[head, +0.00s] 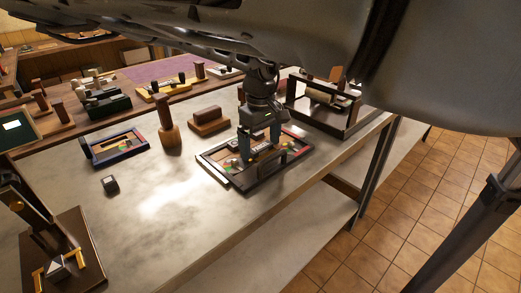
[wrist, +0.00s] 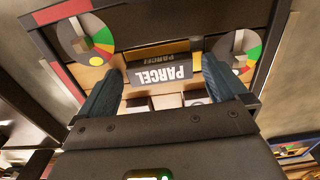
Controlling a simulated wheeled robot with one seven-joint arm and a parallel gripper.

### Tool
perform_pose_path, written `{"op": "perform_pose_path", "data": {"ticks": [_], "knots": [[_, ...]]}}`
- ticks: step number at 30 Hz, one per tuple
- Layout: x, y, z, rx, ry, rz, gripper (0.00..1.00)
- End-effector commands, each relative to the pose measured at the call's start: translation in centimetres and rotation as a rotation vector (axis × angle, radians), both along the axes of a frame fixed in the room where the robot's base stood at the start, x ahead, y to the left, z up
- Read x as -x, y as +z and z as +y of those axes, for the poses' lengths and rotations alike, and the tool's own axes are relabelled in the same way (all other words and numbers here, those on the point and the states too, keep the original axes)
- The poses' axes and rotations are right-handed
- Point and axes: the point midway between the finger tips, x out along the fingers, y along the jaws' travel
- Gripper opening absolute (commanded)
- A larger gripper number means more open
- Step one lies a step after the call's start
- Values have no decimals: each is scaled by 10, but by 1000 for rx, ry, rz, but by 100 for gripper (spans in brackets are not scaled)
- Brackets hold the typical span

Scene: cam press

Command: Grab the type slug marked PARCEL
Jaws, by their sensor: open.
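The type slug marked PARCEL (wrist: 162,77) shows in the wrist view as a dark block with white letters, upside down in the picture. It lies between the two fingers of my gripper (wrist: 163,84), which is open, with a gap on each side. A second, dimmer PARCEL lettering (wrist: 155,57) is just above it in the picture. In the head view my gripper (head: 260,150) is down over a dark-rimmed board (head: 240,188) on the grey table. The slug is hard to make out there, partly hidden by the fingers.
Two round coloured dials (wrist: 84,40) (wrist: 239,44) flank the slug on the board. A roller frame (head: 325,105) stands right behind the board. A brown block (head: 209,121), a wooden-handled stamp (head: 169,134) and a blue-rimmed tray (head: 117,147) stand left.

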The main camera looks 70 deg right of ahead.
Motion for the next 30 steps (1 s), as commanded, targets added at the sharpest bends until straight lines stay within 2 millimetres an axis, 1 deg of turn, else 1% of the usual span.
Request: {"op": "perform_pose_path", "data": {"ticks": [7, 27, 29, 30], "knots": [[0, -4, 0, 0, 0, 1, 100], [1, -6, 2, -4, 0, 5, 36], [1, -7, 2, -4, 0, 5, 30], [1, -6, 2, -3, 0, 5, 29]]}}
